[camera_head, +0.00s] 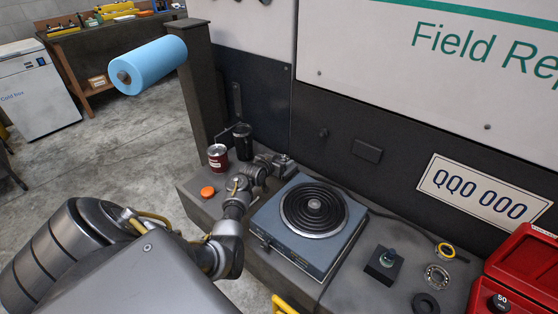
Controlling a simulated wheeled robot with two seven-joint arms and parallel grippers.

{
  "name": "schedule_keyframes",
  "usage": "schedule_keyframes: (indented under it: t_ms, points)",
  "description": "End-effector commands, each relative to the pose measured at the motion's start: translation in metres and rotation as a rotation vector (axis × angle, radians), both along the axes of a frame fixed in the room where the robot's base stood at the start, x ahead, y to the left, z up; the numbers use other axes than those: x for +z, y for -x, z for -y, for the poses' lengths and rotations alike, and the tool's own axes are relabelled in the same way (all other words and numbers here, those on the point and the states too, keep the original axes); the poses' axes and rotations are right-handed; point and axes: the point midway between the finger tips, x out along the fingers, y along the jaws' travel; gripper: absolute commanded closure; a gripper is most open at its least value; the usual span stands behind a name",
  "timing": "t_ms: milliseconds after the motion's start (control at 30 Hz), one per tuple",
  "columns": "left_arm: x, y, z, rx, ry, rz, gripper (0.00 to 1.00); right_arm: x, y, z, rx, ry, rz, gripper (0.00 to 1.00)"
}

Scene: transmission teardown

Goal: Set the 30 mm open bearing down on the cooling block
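A silver open bearing (437,276) lies flat on the grey bench top at the right, with its ring and centre hole showing. I cannot read its size. My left gripper (281,166) is beyond the back left corner of the hot plate, well away from the bearing. Its fingers are small and dark, so I cannot tell whether they are open. My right gripper is not in view.
A blue-grey hot plate (270,226) with a black coil stands mid-bench. A yellow ring (445,250) and a black ring (425,303) lie near the bearing. A red case (520,275) stands far right. A red can (218,158), black cup (243,142) and orange cap (208,192) stand left.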

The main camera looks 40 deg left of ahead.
Motion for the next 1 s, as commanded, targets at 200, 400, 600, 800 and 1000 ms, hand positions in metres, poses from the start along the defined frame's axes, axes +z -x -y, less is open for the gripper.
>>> schedule_keyframes:
  t_ms: [200,400,600,800,1000]
  points:
    - [-0.013,0.005,0.004,-0.002,0.013,-0.02,0.23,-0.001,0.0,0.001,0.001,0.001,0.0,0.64]
    - [0.003,0.008,0.004,-0.001,0.013,-0.018,0.23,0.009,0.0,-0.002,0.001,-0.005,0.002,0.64]
    - [0.02,0.042,0.01,-0.001,0.005,-0.014,0.23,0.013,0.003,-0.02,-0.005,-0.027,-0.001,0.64]
    - [0.038,0.079,0.017,-0.001,0.004,-0.01,0.23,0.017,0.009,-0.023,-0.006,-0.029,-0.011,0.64]
    - [0.049,0.103,0.022,-0.001,0.004,-0.008,0.23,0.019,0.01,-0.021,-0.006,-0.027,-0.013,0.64]
